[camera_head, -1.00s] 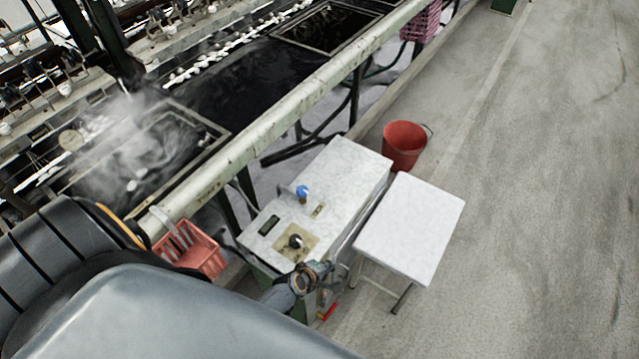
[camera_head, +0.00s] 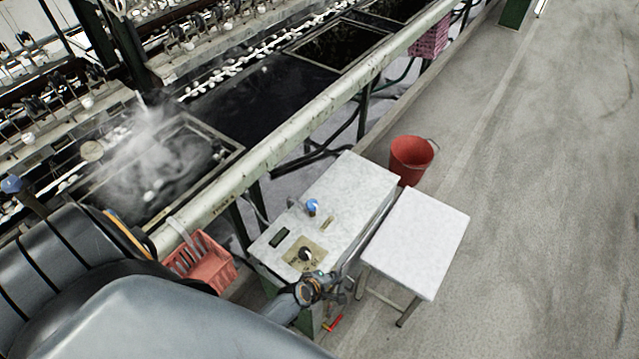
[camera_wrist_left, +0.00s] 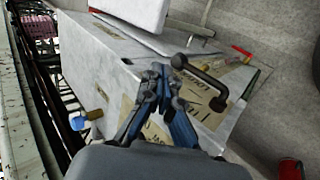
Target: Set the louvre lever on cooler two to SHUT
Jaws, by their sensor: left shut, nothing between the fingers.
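The cooler is a box with a pale speckled top (camera_head: 352,188); its number is not readable. In the left wrist view a dark bent lever (camera_wrist_left: 206,82) stands out from its side, over a tan plate (camera_wrist_left: 192,93) whose lettering seems to read LOUVRE. The lever's set position cannot be read. My left gripper (camera_head: 338,284) is at the cooler's near end. In the left wrist view its fingers (camera_wrist_left: 165,72) are shut and empty, close beside the lever's inner end; contact cannot be told. My right gripper is not in view.
A pale-topped stand (camera_head: 418,240) is close to the cooler's right. A red bucket (camera_head: 409,160) is behind it. A pink-red basket (camera_head: 200,262) is at left, by the steaming basin's rail (camera_head: 262,150). A red-handled part (camera_head: 333,322) is low near the gripper. Floor at right is clear.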

